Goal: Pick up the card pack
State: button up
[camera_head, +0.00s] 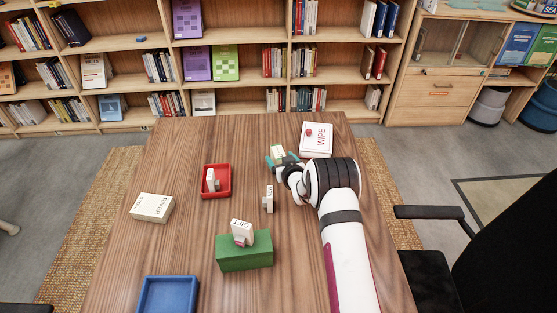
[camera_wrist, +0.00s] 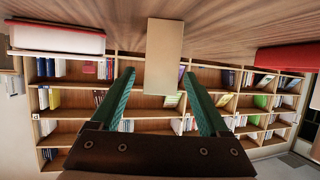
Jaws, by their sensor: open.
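A small upright cream pack (camera_head: 278,152) with greenish print stands at the far part of the table. I cannot read its label. In the wrist view, where the room appears upside down, a plain beige face of it (camera_wrist: 165,55) shows just ahead of the fingertips. My gripper (camera_head: 281,161) is open at this pack, with teal fingers (camera_wrist: 158,75) spread to either side of it. I cannot tell whether they touch it. Similar small packs stand in the red tray (camera_head: 213,181), at the table's middle (camera_head: 268,199) and on the green box (camera_head: 242,232).
A white and red book or box (camera_head: 317,138) lies close behind my gripper. A red tray (camera_head: 228,192), a cream box (camera_head: 152,208), a green box (camera_head: 245,256) and a blue tray (camera_head: 168,295) stand to the left and front. Bare wood (camera_head: 200,135) lies at the far left.

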jog(key=shift+w+a+f, duration=0.15)
jog(key=shift+w+f, duration=0.05)
jog(key=shift+w, duration=0.3)
grip_shut()
jog(key=shift+r, duration=0.15)
